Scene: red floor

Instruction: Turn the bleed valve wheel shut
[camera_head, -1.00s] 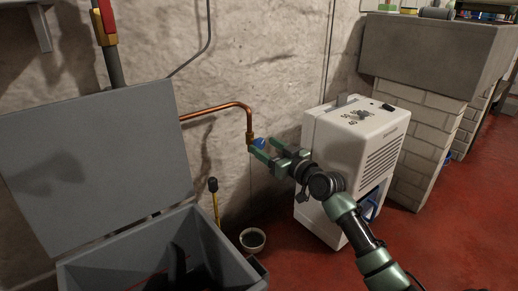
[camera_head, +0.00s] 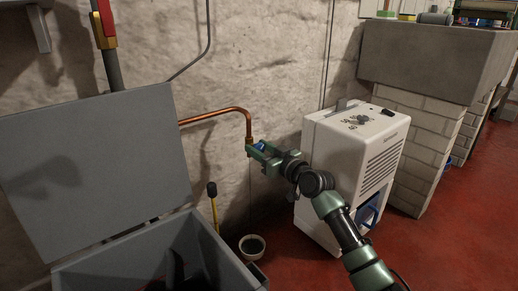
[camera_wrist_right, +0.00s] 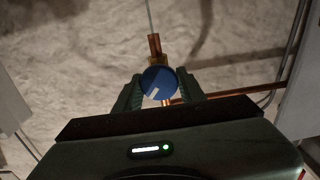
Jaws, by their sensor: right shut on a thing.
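The bleed valve wheel is a small blue knob with a white mark, at the end of a bent copper pipe (camera_head: 225,111). In the right wrist view the blue wheel (camera_wrist_right: 158,81) sits between the two green fingers, just below a brass fitting (camera_wrist_right: 158,61). In the head view the wheel (camera_head: 261,147) is mostly hidden by the fingers. My right gripper (camera_head: 257,150) is shut on the wheel, one finger on either side; it also shows in the right wrist view (camera_wrist_right: 160,90). My left gripper is not in view.
A white dehumidifier (camera_head: 352,150) stands right of the pipe, close to my right arm. A grey chest with its lid (camera_head: 100,165) raised is at the left. A small bowl (camera_head: 252,246) sits on the red floor below the valve. A rough stone wall (camera_head: 270,60) is behind.

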